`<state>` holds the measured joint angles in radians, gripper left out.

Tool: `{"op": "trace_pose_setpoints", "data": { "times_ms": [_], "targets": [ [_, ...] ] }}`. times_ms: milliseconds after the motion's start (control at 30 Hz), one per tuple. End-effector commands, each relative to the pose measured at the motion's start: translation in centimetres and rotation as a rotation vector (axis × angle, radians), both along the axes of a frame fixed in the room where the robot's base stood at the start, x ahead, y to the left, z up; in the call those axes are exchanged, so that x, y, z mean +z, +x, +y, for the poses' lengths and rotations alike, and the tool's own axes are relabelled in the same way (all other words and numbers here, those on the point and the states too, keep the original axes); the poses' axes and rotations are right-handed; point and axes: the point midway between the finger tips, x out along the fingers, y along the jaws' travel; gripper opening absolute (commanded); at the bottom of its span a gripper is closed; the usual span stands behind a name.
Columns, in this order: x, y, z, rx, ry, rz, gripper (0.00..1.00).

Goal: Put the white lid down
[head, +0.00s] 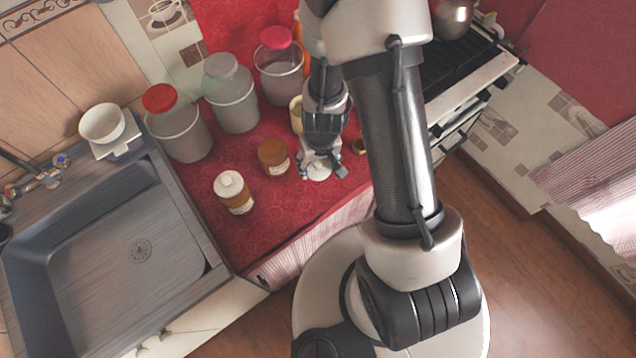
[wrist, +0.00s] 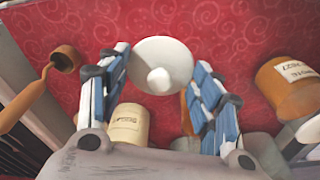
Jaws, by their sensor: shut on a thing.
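The white lid (head: 319,173) is round with a small knob on top. In the wrist view the lid (wrist: 162,70) sits between the two blue-and-white fingers of my gripper (wrist: 160,62), knob towards the camera. My gripper (head: 322,176) is shut on it, low over the front part of the red cloth-covered counter (head: 290,200). I cannot tell whether the lid touches the cloth.
A brown jar (head: 272,157) and a white-topped jar (head: 233,192) stand left of my gripper. A cream jar (head: 296,113) is behind it. A brown ladle-like thing (wrist: 63,60) lies nearby. Large canisters (head: 231,95) line the back; the sink (head: 110,250) is left.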

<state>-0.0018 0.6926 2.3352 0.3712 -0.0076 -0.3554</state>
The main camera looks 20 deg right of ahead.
Motion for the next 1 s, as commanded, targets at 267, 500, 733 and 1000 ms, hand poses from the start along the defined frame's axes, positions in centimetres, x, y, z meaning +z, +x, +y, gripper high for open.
{"op": "trace_pose_setpoints", "data": {
  "times_ms": [267, 500, 733, 1000],
  "targets": [
    [-4.4, 0.0, 0.0, -0.001, 0.0, 0.0, 0.45],
    [-5.8, 0.0, 0.0, -0.001, 0.0, 0.0, 0.45],
    [-8.6, 0.0, 0.0, -0.001, 0.0, 0.0, 0.45],
    [-8.6, 0.0, 0.0, -0.001, 0.0, 0.0, 0.45]
  ]
}}
